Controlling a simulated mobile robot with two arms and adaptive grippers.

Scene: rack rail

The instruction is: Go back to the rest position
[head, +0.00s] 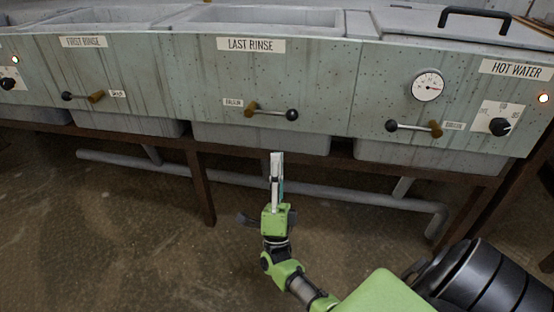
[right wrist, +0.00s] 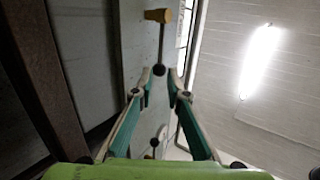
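My right gripper (head: 277,158) reaches up from the bottom of the head view and points at the row of rinse tanks. Its fingertips show just below the drain lever (head: 272,112) of the tank labelled LAST RINSE, with a gap to the lever in the picture. In the right wrist view the two teal fingers of this gripper (right wrist: 158,76) stand apart with nothing held between them. A lever with a black ball and a brass-coloured end (right wrist: 162,40) shows beyond the fingertips; I cannot tell how far off. My left gripper is not in the head view.
The FIRST RINSE lever (head: 82,97) is at the left. The HOT WATER tank at the right has a lever (head: 414,128), a gauge (head: 428,85) and a dial (head: 501,127). A grey pipe (head: 330,195) and brown frame legs (head: 201,185) are below. Open floor (head: 130,240) lies in front.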

